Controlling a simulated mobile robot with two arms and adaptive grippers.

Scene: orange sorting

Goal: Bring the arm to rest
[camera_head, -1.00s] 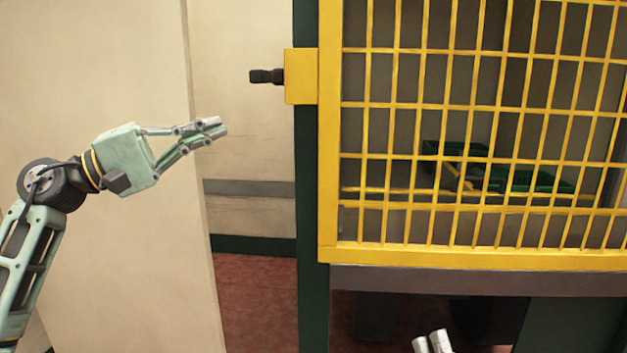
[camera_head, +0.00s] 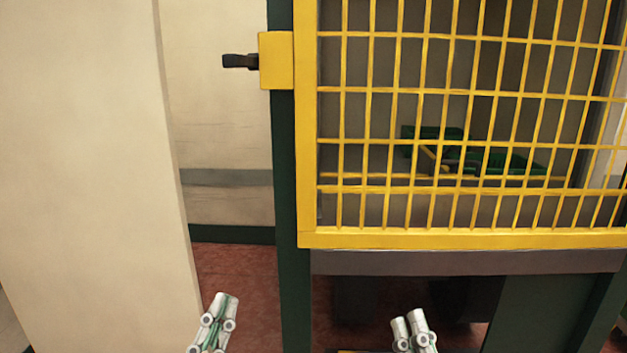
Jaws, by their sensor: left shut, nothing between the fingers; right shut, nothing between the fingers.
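My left gripper (camera_head: 226,298) is at the bottom of the head view, left of the dark green post. Its fingers are together, point up in the picture and hold nothing. My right gripper (camera_head: 408,318) is at the bottom, right of the post and below the yellow mesh door in the picture. Its fingers are together and empty. Both arms behind the fingers are out of the frame.
A yellow mesh door (camera_head: 400,240) with a black handle (camera_head: 240,61) fills the upper right. Green crates (camera_head: 510,160) show behind the mesh. A dark green post (camera_head: 291,180) stands at its left edge. A pale wall panel (camera_head: 80,150) is at left. Reddish floor (camera_head: 240,275) shows between.

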